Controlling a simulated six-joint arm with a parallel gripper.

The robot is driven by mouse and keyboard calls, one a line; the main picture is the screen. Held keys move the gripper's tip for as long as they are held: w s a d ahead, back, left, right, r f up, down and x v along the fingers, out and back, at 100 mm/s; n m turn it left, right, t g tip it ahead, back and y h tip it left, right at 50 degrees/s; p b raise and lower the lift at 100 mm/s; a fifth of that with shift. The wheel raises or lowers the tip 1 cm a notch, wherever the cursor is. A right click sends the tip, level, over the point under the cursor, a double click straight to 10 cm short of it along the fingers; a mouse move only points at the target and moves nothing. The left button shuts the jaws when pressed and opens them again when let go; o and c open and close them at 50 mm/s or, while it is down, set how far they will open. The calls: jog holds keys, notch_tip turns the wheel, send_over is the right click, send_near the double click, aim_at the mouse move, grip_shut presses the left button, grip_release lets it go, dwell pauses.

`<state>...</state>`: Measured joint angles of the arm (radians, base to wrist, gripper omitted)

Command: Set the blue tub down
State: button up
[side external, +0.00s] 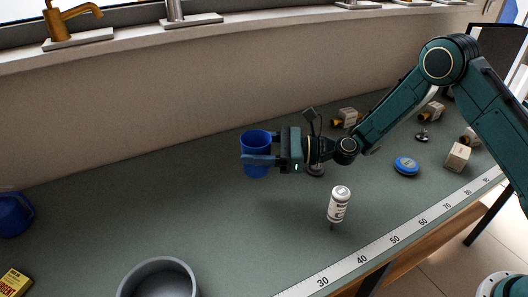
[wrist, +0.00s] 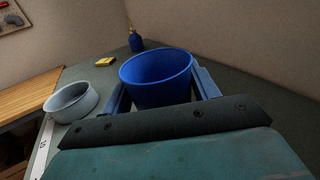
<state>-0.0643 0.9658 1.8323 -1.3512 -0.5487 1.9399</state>
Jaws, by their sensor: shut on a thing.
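The blue tub (side external: 256,143) is upright between the fingers of my gripper (side external: 259,158), which is shut on it. In the side view it appears over the back part of the green bench, and I cannot tell for certain whether its base touches the surface. In the wrist view the tub (wrist: 156,78) shows its open rim and looks empty. The fingers of my gripper (wrist: 160,90) lie on its left and right sides. The tub's base is hidden there.
A grey round bowl (side external: 158,278) stands at the front left. A blue disc (side external: 406,166) and small boxes (side external: 457,157) lie further right.

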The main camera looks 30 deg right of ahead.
aim_at(256, 170)
jog(key=shift+f, duration=0.15)
jog(key=shift+f, duration=3.2)
jog(key=shift+f, duration=0.65)
jog(key=o, duration=1)
jog(key=shift+o, duration=0.2)
jog(key=shift+r, duration=0.15)
notch_tip(256, 170, up, 20)
